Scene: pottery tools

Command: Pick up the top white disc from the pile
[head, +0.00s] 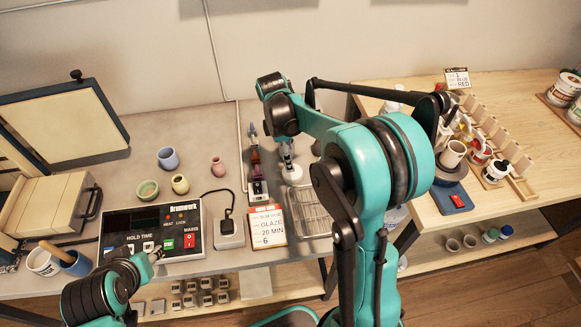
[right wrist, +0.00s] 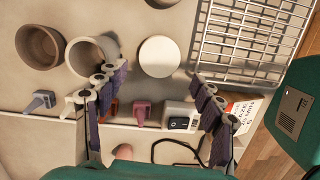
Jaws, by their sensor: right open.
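A round white disc (right wrist: 159,56) lies on the grey table in the right wrist view, between a cup and a wire rack. In the head view the white disc (head: 292,174) shows just under my right gripper (head: 288,156). Seen from above, how many discs lie in the pile cannot be told. In the right wrist view my right gripper (right wrist: 158,104) is open and empty, its two fingers spread wide, with the disc ahead between them. My left gripper (head: 154,256) is low at the left, by the front of the control box; its opening is unclear.
A wire rack (right wrist: 245,40) lies right of the disc, and a pale cup (right wrist: 92,55) and a brown cup (right wrist: 40,46) stand left. A switch box (right wrist: 180,118) sits nearby. The control box (head: 150,232) and a glaze sign (head: 267,227) stand near the table front.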

